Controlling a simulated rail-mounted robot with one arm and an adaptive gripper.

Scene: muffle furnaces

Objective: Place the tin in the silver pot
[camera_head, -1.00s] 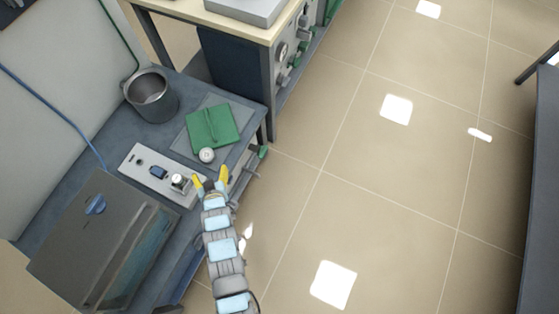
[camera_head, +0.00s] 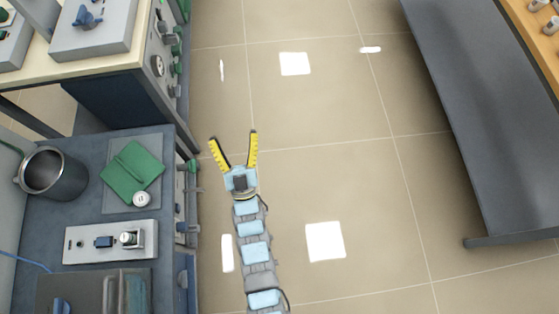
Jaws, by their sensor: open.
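The silver pot (camera_head: 76,186), a dark metallic open cylinder, stands upright at the left of the blue-grey bench. A small round pale object (camera_head: 141,199), which looks like the tin, sits at the lower edge of a green cloth or pad (camera_head: 128,166); I cannot tell for sure that it is the tin. My gripper (camera_head: 233,137) has its two yellow fingers spread wide with nothing between them. It appears over the floor, right of the bench and apart from the pot and the pale object.
A control panel (camera_head: 77,246) with a silver knob lies on the bench, with a dark box (camera_head: 85,296) below it in the picture. A furnace stand (camera_head: 130,92) is at the upper left. A grey bench (camera_head: 480,120) stands at the right. The tiled floor between is clear.

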